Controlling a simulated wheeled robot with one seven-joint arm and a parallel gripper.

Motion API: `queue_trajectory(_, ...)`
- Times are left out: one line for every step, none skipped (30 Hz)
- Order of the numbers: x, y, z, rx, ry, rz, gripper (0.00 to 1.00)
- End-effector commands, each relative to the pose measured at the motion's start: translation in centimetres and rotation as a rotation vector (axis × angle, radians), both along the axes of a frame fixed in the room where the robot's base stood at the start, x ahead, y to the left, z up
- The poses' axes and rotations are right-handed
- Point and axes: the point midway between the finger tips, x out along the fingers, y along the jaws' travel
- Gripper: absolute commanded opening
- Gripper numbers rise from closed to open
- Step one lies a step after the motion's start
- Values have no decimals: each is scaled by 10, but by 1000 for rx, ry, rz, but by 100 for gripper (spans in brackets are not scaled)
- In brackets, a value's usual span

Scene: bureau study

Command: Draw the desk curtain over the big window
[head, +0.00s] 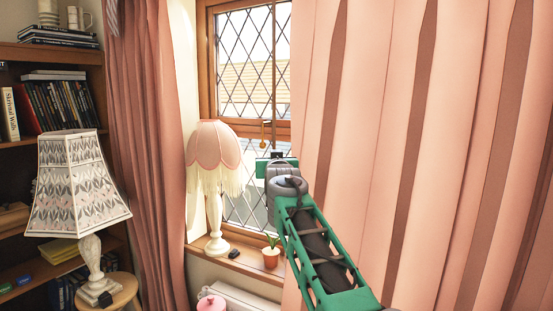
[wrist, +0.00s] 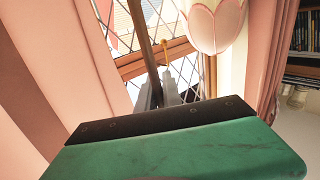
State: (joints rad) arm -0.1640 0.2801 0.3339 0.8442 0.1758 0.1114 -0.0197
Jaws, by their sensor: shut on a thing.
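The right-hand pink curtain (head: 350,110) hangs in deep folds, with its left edge partway across the leaded window (head: 240,70). In the wrist view this curtain (wrist: 60,60) is on the left. The left-hand pink curtain (head: 150,120) is bunched beside the bookcase. A thin dark rod (head: 274,85) hangs upright by the right-hand curtain's edge; where it is attached is out of view. My gripper (head: 276,156) is at the rod's lower part, in front of the glass. In the wrist view its grey fingers are shut around the dark rod (wrist: 140,30).
A pink fringed lamp (head: 215,155) stands on the sill (head: 240,262), left of my gripper. A small potted plant (head: 271,255) stands below it. A patterned lamp (head: 80,185) is on a round stool at left, before the bookcase (head: 60,60).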

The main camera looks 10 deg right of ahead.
Motion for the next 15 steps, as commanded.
queue_trajectory(0,0,2,0,-4,0,0)
queue_trajectory(0,0,2,0,-4,0,0)
queue_trajectory(0,0,2,0,-4,0,0)
queue_trajectory(-1,-1,2,0,-4,0,0)
queue_trajectory(-1,-1,2,0,-4,0,12)
queue_trajectory(-1,-1,2,0,-4,-1,15)
queue_trajectory(-1,-1,2,0,-3,-1,18)
queue_trajectory(0,-1,2,0,-3,-1,20)
queue_trajectory(0,-1,1,0,-3,-1,24)
queue_trajectory(0,-1,1,0,-2,-1,26)
queue_trajectory(0,-1,1,0,-2,0,28)
queue_trajectory(0,-1,1,0,-2,0,32)
queue_trajectory(0,-1,1,0,-2,0,32)
queue_trajectory(0,-1,1,0,-2,0,32)
queue_trajectory(0,-1,1,0,-1,0,32)
